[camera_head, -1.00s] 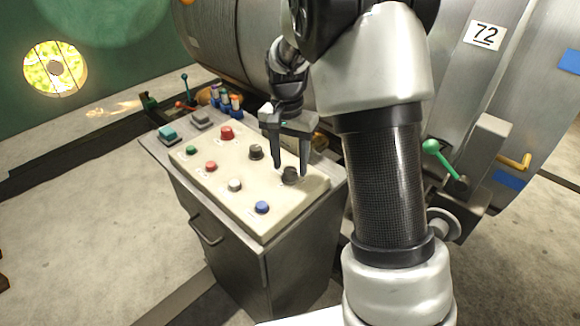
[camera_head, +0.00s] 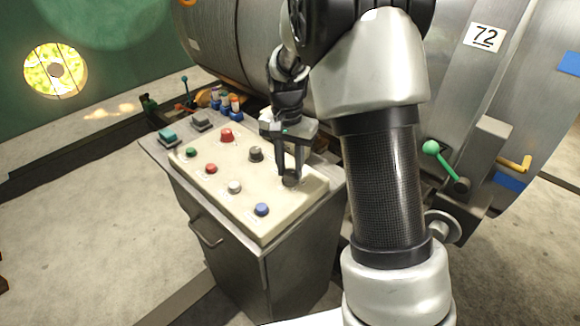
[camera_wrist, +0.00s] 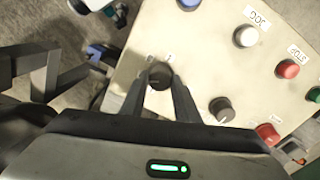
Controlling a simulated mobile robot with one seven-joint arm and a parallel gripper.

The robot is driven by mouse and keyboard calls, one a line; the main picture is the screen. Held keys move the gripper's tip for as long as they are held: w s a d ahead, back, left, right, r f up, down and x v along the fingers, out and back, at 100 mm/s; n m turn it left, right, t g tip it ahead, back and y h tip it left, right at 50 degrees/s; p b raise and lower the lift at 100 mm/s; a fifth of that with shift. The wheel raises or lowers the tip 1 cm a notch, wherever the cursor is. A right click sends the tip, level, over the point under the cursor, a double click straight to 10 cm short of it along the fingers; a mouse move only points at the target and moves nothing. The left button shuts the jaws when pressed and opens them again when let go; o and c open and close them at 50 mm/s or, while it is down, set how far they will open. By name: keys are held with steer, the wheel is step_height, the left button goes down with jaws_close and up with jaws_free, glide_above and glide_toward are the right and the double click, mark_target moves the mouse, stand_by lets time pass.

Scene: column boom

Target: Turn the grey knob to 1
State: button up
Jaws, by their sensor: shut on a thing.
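The control panel (camera_head: 215,185) is a cream sloped top on a grey metal cabinet. A dark grey knob (camera_head: 290,182) sits near its right edge. My gripper (camera_head: 289,174) points down at this knob, one finger on each side, and is shut on it. In the wrist view the knob (camera_wrist: 160,73) shows between the two fingertips (camera_wrist: 159,82). Small marks are printed beside it, too blurred to read, and I cannot tell where the knob points. A second dark grey knob (camera_head: 256,153) stands just up and left, apart from the gripper; it also shows in the wrist view (camera_wrist: 222,108).
Red (camera_head: 226,134), green (camera_head: 191,152), white (camera_head: 235,187) and blue (camera_head: 262,208) buttons crowd the panel nearby. A large metal drum (camera_head: 235,45) stands behind. A green-knobbed lever (camera_head: 431,148) is at right. The concrete floor (camera_head: 80,230) at left is open.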

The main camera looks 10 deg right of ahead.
mark_target(287, 173)
steer(key=n+p, duration=0.1)
steer(key=n, duration=0.5)
steer(key=shift+r, duration=0.1)
steer(key=n+p, duration=0.1)
steer(key=n, duration=0.4)
steer(key=shift+n, duration=0.3)
steer(key=shift+a, duration=0.1)
stand_by(0.3)
steer(key=o, duration=1)
steer(key=shift+o, duration=0.2)
step_height(287, 173, up, 17)
steer(key=p, duration=0.2)
steer(key=shift+s+a+r, duration=0.15)
steer(key=shift+a, duration=0.15)
